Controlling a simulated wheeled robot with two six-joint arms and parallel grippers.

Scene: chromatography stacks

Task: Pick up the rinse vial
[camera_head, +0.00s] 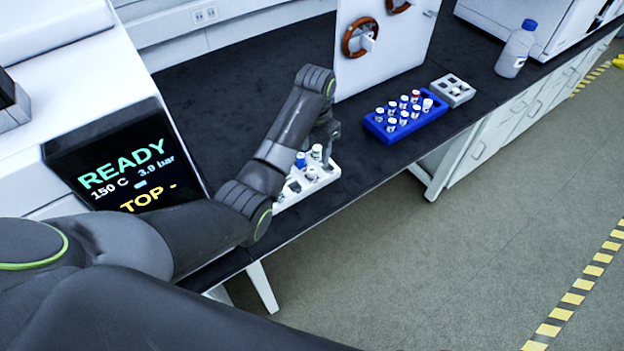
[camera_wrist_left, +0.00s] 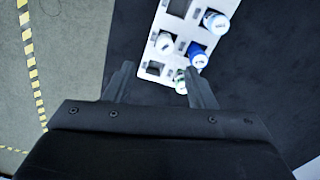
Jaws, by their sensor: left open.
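A white rack (camera_head: 322,179) stands near the bench's front edge with a few vials in it; it also shows in the left wrist view (camera_wrist_left: 181,26). A blue-capped vial (camera_head: 300,160) and a green-capped vial (camera_head: 316,152) stand in it. The wrist view shows the blue-capped vial (camera_wrist_left: 199,54), the green-capped vial (camera_wrist_left: 181,79) and a white-capped vial (camera_wrist_left: 165,42). No readable label shows which is the rinse vial. My left gripper (camera_head: 327,143) is open at the rack. In the wrist view its fingers (camera_wrist_left: 158,72) are apart, with the green-capped vial nearer the right finger. My right gripper is out of view.
A blue rack (camera_head: 381,131) of several vials stands to the right, beside a small grey block (camera_head: 462,97). A white cabinet (camera_head: 385,50) stands behind. A blue-capped bottle (camera_head: 514,52) stands farther right. A display (camera_head: 125,165) is at the left. The dark bench is clear behind the arm.

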